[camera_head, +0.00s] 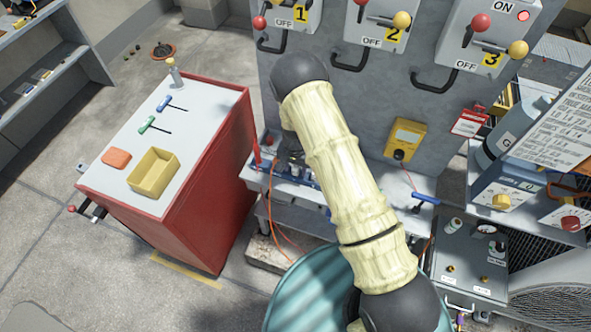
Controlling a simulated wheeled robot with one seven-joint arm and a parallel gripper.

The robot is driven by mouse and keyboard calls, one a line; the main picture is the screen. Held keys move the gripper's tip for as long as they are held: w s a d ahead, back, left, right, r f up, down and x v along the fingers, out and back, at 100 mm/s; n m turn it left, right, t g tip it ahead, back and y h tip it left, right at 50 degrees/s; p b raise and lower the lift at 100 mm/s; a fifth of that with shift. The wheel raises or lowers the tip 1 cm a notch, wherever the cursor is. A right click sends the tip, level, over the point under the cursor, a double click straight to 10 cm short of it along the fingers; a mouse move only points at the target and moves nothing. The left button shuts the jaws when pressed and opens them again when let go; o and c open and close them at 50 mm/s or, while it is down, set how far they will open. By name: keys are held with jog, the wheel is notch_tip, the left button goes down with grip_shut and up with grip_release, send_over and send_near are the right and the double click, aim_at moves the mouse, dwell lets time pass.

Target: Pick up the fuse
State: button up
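I cannot single out the fuse for sure in the head view. Small blue and dark items (303,179) lie on the narrow grey bench below the switch panel, partly covered by my pale-sleeved arm. My arm crosses the middle of the view, with its dark elbow high in front of the panel. Dark parts that look like my gripper (289,160) show just left of the sleeve, over the bench. Its fingertips are too small and hidden to tell whether they are open or hold anything.
A red cabinet (207,170) stands left with a yellow tray (153,172), an orange block (117,159), and green (147,124) and blue-handled (164,103) tools. A yellow meter (404,139) hangs right.

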jog(key=shift+d, duration=0.1)
grip_shut()
jog(key=shift+w, duration=0.1)
notch_tip(320, 180, up, 10)
jog(key=b, duration=0.3)
dwell(0.5)
jog(key=c, duration=0.7)
grip_release()
grip_shut()
